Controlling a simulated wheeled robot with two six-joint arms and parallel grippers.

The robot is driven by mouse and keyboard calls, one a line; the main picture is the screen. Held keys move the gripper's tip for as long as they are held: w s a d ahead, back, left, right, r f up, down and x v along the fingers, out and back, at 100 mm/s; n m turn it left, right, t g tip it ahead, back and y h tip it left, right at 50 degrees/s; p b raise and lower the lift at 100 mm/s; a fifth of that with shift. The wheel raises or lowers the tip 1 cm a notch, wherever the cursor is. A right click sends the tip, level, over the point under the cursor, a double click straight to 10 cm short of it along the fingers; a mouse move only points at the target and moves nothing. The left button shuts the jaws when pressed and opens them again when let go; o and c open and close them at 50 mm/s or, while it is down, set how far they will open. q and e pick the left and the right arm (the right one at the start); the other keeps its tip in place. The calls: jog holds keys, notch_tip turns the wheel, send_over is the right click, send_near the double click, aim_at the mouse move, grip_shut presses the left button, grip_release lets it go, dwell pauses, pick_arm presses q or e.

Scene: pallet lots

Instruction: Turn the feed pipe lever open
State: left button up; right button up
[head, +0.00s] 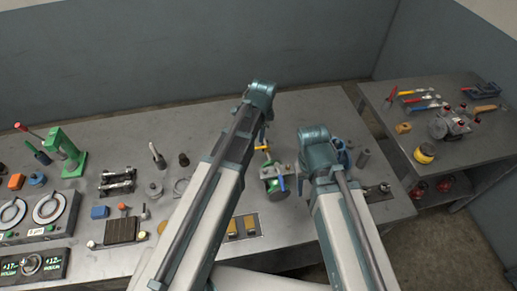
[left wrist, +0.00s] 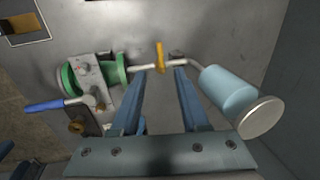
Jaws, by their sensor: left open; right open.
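A yellow lever (left wrist: 159,57) sits on a thin metal pipe (left wrist: 141,68) and points across it in the left wrist view. The pipe runs from a green flanged body (left wrist: 70,78) to a light blue cylinder (left wrist: 226,90). My left gripper (left wrist: 160,72) is open, with one finger on each side of the lever; I cannot tell whether they touch it. The yellow lever also shows in the head view (head: 262,148), beside my left arm. My right gripper (head: 318,158) is to the right of the green body, its fingers hidden by my arm.
A blue handle (left wrist: 44,105) sticks out by the green body. A green press (head: 70,155), a dark finned block (head: 122,231) and gauges (head: 48,207) stand on the left of the bench. A side table (head: 455,150) with tools is at right.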

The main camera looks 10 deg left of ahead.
aim_at(258, 148)
pick_arm(q)
jog(key=f+b, duration=0.3)
jog(key=w+f+b, duration=0.1)
jog(key=f+b, duration=0.2)
jog(key=w+f+b, duration=0.1)
jog(key=f+b, duration=0.1)
jog(key=f, duration=0.2)
jog(key=shift+a+b, duration=0.4)
jog(key=shift+r, duration=0.1)
jog(key=shift+s, duration=0.1)
grip_shut()
